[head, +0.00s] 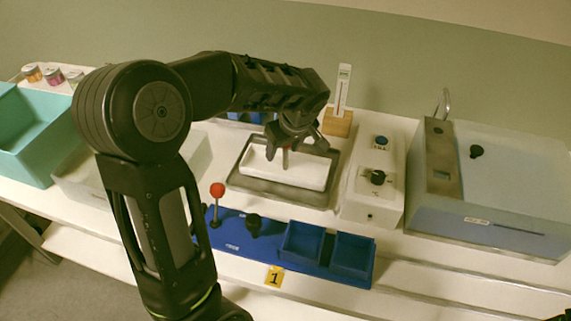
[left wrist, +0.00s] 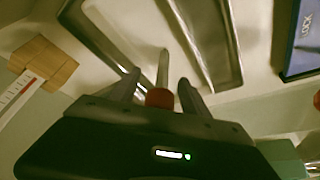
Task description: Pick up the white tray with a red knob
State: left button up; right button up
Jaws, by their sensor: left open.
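The white tray (head: 305,178) sits inside a shallow grey holder (head: 265,189) on the bench, in the middle of the head view. Its red knob (head: 286,149) shows just under my left gripper (head: 293,138). In the left wrist view, the red knob (left wrist: 160,97) on its pale post is between the two fingertips of my left gripper (left wrist: 158,90). The fingers are open, one on each side of the knob. Whether either finger touches it, I cannot tell. My left arm crosses in front of part of the bench. My right gripper is not in view.
A blue rack (head: 228,240) with another red knob (head: 217,189) stands in front. A white box with dials (head: 372,190) is at the right, beside a large water bath (head: 490,190). A thermometer on a wooden block (head: 338,122) stands behind.

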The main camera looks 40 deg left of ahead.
pick_arm(q)
jog(key=shift+c, duration=0.5)
grip_shut()
dwell(1.1)
